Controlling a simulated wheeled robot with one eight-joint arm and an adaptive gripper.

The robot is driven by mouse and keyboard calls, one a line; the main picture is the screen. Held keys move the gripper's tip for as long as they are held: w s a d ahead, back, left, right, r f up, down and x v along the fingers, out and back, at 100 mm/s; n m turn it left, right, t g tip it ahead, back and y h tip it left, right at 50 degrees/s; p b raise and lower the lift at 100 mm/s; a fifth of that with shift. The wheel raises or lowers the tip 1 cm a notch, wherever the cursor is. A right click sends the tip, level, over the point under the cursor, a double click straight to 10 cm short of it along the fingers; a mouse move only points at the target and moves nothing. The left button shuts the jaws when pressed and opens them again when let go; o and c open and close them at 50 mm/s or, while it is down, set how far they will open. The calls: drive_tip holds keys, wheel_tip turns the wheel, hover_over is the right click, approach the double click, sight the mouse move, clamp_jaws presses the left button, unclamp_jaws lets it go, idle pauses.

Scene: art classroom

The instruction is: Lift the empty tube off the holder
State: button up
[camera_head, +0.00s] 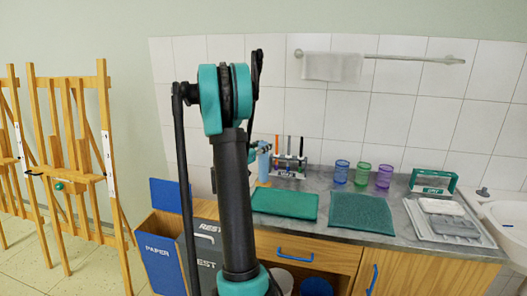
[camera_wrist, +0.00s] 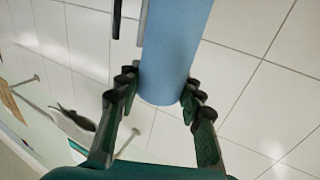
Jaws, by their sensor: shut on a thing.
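A plain light-blue tube (camera_wrist: 175,45) runs between the two fingers of my gripper (camera_wrist: 158,88) in the wrist view. The dark ridged fingertips press on it from both sides near its near end. In the head view the tube (camera_head: 264,163) stands upright at the back left of the counter, just right of my arm, with my gripper's teal part beside its top. My arm hides part of this area. I cannot make out the holder clearly, nor tell whether the tube still touches it.
A rack of upright tools (camera_head: 289,160) stands close right of the tube. Green mats (camera_head: 285,204), coloured cups (camera_head: 363,174), a green box (camera_head: 433,182) and a tray (camera_head: 447,222) sit on the counter. A towel rail (camera_head: 405,57) is on the wall. Wooden easels (camera_head: 75,165) stand left.

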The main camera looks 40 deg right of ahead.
wheel_tip(320, 180, up, 19)
drive_tip(key=shift+f, duration=0.2)
idle(0.3)
idle(0.4)
